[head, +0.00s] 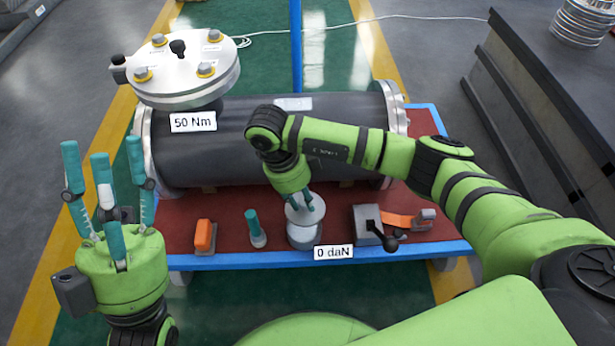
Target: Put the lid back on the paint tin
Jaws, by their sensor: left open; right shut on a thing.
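The paint tin (303,238) is a short grey-white cylinder near the front edge of the red-topped bench. The lid (309,213), a pale round disc, is over the tin, looking slightly tilted. My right gripper (301,200) points down and is shut on the lid. Whether the lid touches the rim all round cannot be told from this angle. My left gripper (103,178) is open and empty, fingers pointing up, left of the bench and well away from the tin.
An orange block (204,236) and a teal-handled tool (254,228) stand left of the tin. A grey block with a black-knobbed lever (375,226) and an orange strap (400,221) lie to its right. A large dark flanged cylinder (225,150) fills the bench behind.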

